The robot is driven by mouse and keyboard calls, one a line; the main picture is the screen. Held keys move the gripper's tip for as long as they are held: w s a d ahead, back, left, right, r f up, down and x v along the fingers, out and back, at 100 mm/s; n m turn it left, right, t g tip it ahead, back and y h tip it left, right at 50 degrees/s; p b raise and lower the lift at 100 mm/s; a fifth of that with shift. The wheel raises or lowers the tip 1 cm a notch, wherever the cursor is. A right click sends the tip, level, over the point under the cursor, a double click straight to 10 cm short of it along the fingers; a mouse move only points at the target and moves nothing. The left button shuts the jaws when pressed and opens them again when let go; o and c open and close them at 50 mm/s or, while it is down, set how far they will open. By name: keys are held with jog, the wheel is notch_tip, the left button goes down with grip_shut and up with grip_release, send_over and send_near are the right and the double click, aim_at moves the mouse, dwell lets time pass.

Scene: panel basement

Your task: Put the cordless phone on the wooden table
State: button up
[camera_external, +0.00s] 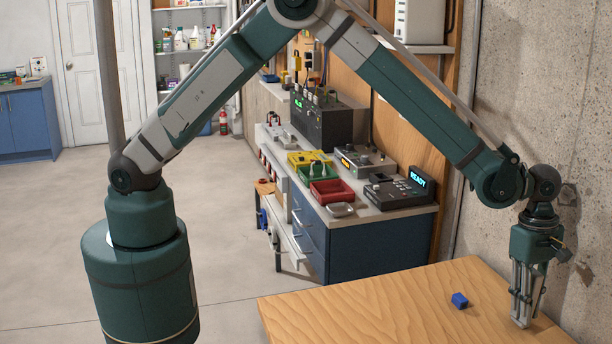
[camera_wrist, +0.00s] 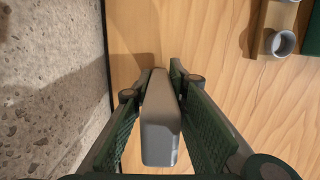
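The wooden table (camera_external: 400,310) is at the lower right of the external view, and its bare top (camera_wrist: 225,80) fills much of the wrist view. My gripper (camera_external: 522,318) points down over its right part, near the wall. A long grey, rounded thing (camera_wrist: 160,125), which looks like the cordless phone, stands between my two fingers in the wrist view. The fingers appear to press on both its sides. In the external view it is mostly hidden by the fingers. Its low end is at or just above the table; I cannot tell if it touches.
A small blue block (camera_external: 459,300) lies on the table left of my gripper. A concrete wall (camera_external: 535,95) rises close on the right. A blue bench (camera_external: 375,240) with devices and trays stands behind. A grey cup-like thing (camera_wrist: 280,43) shows at the wrist view's upper right.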

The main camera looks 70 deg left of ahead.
jog(key=o, duration=0.4)
jog(key=shift+r, duration=0.15)
jog(key=r, duration=0.4)
jog(key=a+r, duration=0.1)
jog(key=r, duration=0.7)
jog(key=shift+a, duration=0.4)
